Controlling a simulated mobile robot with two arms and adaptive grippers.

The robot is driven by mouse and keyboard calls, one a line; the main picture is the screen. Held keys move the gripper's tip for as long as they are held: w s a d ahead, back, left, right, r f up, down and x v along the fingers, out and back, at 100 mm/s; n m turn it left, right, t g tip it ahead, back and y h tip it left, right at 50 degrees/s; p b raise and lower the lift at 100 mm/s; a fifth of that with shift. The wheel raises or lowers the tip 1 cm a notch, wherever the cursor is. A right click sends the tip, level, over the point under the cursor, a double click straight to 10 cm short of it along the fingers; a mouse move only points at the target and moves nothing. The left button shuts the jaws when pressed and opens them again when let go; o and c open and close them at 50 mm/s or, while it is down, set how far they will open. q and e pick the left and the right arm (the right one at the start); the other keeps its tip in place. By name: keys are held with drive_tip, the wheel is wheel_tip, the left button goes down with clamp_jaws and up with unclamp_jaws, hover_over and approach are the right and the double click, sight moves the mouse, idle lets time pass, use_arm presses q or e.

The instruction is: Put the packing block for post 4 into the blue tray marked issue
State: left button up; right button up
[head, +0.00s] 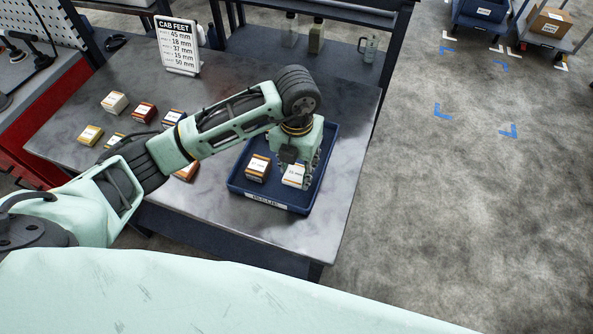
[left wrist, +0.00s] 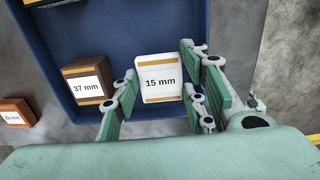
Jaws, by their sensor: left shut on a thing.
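The sign (head: 180,46) headed CAB FEET lists several sizes; its fourth line reads 15 mm. The white block labelled 15 mm (left wrist: 160,80) is between the fingers of my left gripper (left wrist: 158,92), which is shut on it. In the head view this white block (head: 293,176) is inside the front right part of the blue tray (head: 236,183), with the left gripper (head: 300,168) over it. I cannot tell whether it touches the tray floor. The tray's front label (head: 266,202) reads ISSUE. My right gripper is not in view.
A brown block labelled 37 mm (left wrist: 86,84) sits in the tray, left of the held block. An orange block (head: 187,171) lies outside the tray. The table's right side (head: 345,150) is clear.

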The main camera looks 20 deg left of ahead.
sight(297, 172)
use_arm(q)
wheel_tip(297, 172, down, 2)
drive_tip(key=shift+s+f+p, duration=0.1)
drive_tip(key=shift+f+p, duration=0.1)
drive_tip(key=shift+p, duration=0.15)
drive_tip(key=shift+f, duration=0.3)
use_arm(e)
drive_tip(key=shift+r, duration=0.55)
use_arm(q)
drive_tip(key=shift+f, duration=0.2)
drive_tip(key=o, duration=0.8)
drive_tip(key=shift+c, duration=0.2)
drive_tip(key=shift+o, duration=0.3)
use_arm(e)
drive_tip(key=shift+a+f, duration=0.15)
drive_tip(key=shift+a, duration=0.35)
use_arm(q)
drive_tip(key=shift+r, duration=0.15)
